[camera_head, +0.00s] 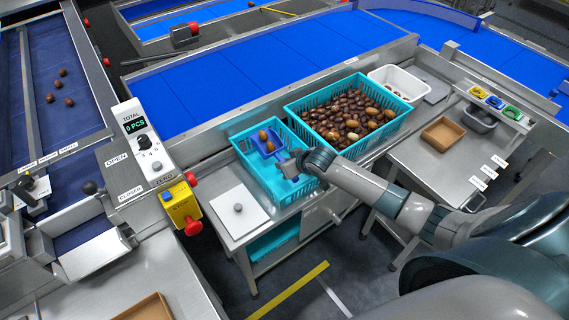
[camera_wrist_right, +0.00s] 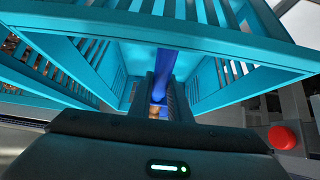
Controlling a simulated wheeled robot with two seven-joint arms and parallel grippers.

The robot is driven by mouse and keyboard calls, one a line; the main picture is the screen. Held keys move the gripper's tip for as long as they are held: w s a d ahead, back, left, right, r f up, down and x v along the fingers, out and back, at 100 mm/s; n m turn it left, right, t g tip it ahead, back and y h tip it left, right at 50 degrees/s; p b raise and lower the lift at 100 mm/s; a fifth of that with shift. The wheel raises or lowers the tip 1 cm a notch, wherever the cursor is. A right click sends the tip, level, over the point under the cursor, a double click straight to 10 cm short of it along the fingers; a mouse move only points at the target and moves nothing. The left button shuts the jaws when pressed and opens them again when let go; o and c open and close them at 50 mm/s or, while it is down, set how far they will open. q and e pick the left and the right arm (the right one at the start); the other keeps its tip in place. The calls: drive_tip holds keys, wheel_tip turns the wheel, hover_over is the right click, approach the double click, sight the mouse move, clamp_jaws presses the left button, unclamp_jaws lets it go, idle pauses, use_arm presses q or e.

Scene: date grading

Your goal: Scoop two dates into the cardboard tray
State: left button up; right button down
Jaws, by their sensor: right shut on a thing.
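My right gripper (camera_head: 286,166) is shut on the handle of a blue scoop (camera_head: 259,147), at the small teal crate (camera_head: 247,177). Two brown dates (camera_head: 264,135) show at the scoop, one behind the other, and appear to lie in it. In the right wrist view, the scoop's blue handle (camera_wrist_right: 165,62) stands between the fingers, framed by the crate's slatted walls. A brown cardboard tray (camera_head: 443,133) sits on the right-hand steel table and looks empty. A second cardboard tray (camera_head: 148,308) is cut off at the bottom left. My left gripper is out of view.
A large teal crate (camera_head: 345,146) full of dates stands right of the small one. A white tub (camera_head: 405,80) is behind it. Several coloured scoops (camera_head: 494,101) sit on a rack at right.

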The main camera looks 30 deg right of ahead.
drive_tip(key=shift+s+r+t+p, duration=0.1)
drive_tip(key=shift+r+t+p, duration=0.2)
drive_tip(key=shift+r+p, duration=1.25)
drive_tip(key=shift+r, duration=0.3)
drive_tip(key=shift+s+d+r+p, duration=0.1)
drive_tip(key=shift+s+r+p, duration=0.3)
drive_tip(key=shift+r+p, duration=0.25)
drive_tip(key=shift+s+r+t, duration=0.2)
drive_tip(key=shift+r, duration=0.25)
drive_tip(key=shift+s+r+t, duration=0.2)
drive_tip(key=shift+r, duration=0.25)
